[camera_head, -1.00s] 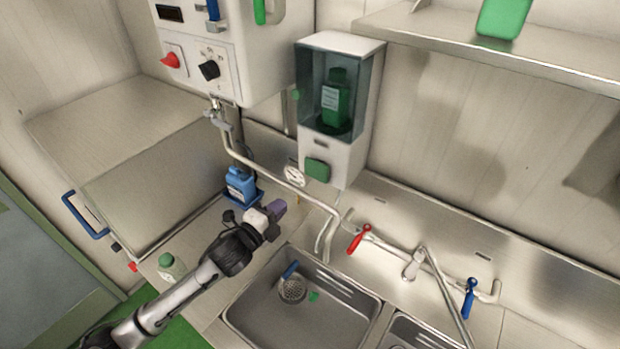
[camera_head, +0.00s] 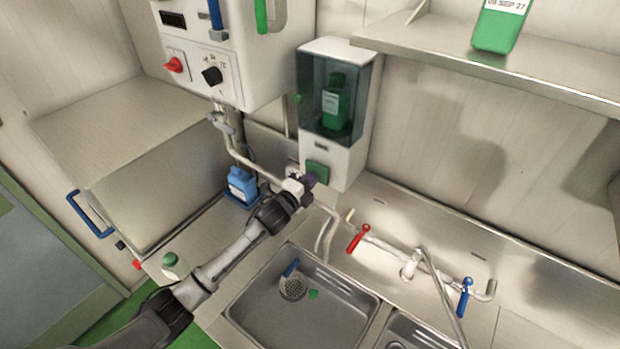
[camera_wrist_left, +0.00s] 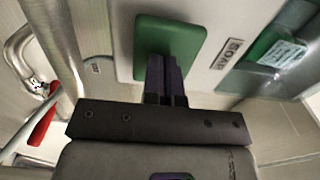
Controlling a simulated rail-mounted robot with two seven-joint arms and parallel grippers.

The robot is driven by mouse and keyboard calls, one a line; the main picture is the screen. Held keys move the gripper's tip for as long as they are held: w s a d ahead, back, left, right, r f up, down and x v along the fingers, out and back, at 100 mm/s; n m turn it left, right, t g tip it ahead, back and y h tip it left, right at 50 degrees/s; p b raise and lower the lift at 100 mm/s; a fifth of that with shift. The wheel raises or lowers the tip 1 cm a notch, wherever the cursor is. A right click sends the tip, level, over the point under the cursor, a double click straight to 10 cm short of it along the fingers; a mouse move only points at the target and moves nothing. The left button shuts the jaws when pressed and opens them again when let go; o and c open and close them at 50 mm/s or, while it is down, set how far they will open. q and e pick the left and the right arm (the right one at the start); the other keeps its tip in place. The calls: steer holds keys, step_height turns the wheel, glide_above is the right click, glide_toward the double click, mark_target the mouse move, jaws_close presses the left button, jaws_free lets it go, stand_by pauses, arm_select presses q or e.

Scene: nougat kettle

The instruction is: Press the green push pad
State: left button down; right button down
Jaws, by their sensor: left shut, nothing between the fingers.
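The green push pad (camera_head: 318,170) is on the lower front of a white soap dispenser (camera_head: 343,165) on the wall. In the left wrist view the pad (camera_wrist_left: 168,40) fills the upper middle, beside a "SOAP" label (camera_wrist_left: 230,52). My left gripper (camera_head: 309,181) is shut and empty, at the pad's lower left edge in the head view. In the wrist view its fingertips (camera_wrist_left: 165,62) overlap the lower part of the pad. I cannot tell whether they touch it. My right gripper is not in view.
A green bottle (camera_head: 336,103) stands inside the dispenser's tinted window. A pipe (camera_head: 240,155) runs close to my left arm. Below are a sink (camera_head: 250,318), a red tap lever (camera_head: 357,238) and a blue tap lever (camera_head: 465,297). A blue bottle (camera_head: 241,184) stands left.

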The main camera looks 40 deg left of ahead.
arm_select(q)
steer(key=shift+w, duration=0.1)
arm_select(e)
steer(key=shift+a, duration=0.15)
arm_select(q)
steer(key=shift+w+a+f, duration=0.1)
steer(key=shift+w+f, duration=0.05)
steer(key=shift+w, duration=0.6)
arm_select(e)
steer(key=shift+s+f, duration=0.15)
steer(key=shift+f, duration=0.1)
